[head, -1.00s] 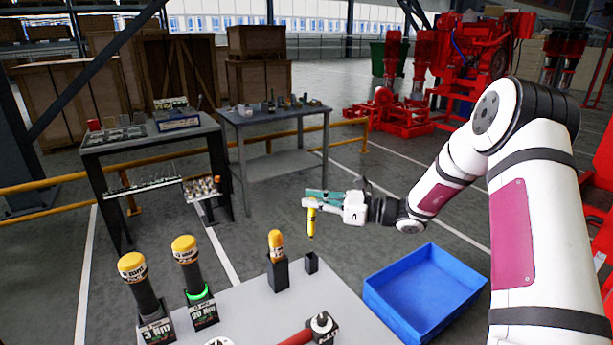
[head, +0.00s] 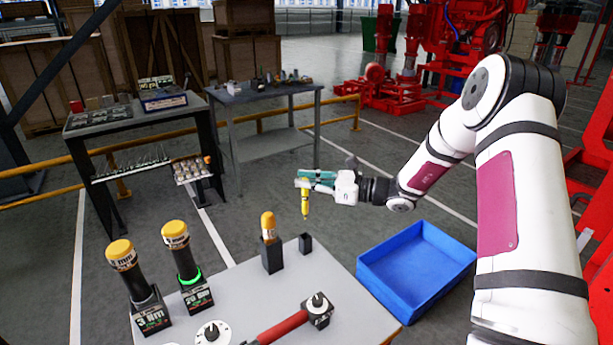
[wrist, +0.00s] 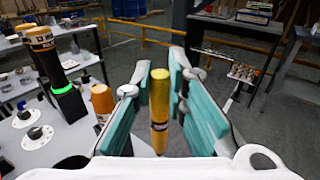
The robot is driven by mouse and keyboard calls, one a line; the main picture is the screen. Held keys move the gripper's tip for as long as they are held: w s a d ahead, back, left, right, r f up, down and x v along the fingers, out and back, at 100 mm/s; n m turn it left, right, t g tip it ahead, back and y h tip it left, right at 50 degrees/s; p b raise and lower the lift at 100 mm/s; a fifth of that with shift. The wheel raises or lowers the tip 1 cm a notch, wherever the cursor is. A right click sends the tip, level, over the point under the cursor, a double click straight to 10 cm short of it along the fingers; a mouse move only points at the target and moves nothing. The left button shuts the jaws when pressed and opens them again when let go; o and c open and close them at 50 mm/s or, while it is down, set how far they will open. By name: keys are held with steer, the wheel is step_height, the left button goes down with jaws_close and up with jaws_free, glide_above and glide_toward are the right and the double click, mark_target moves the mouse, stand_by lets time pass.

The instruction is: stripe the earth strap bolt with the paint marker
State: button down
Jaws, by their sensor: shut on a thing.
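My gripper (head: 304,180) is shut on a yellow paint marker (head: 305,204), which hangs nearly upright, tip down. The marker also shows between the teal finger pads in the wrist view (wrist: 159,108). In the head view, the marker appears just above a small empty black holder (head: 305,243) on the grey worktop; its exact height is hard to tell. I cannot pick out the earth strap bolt in either view. A red pumpset (head: 450,50) stands at the back right, partly behind my arm.
The grey worktop (head: 255,305) carries an orange-capped marker in a holder (head: 270,255), two yellow-capped tools (head: 180,262) and a red-handled tool (head: 283,327). A blue bin (head: 415,270) lies to its right. Two benches (head: 262,93) and a yellow rail stand behind. Open floor lies between.

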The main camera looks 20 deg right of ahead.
steer(key=shift+f+b, duration=2.1)
steer(key=shift+f, duration=3.15)
steer(key=shift+f+b, duration=0.4)
steer(key=shift+f, duration=0.6)
steer(key=c, duration=1.5)
jaws_free()
glide_toward(307, 211)
steer(key=f, duration=0.1)
steer(key=d+f, duration=0.1)
steer(key=f, duration=0.1)
steer(key=shift+s+d, duration=0.3)
steer(key=shift+d, duration=0.1)
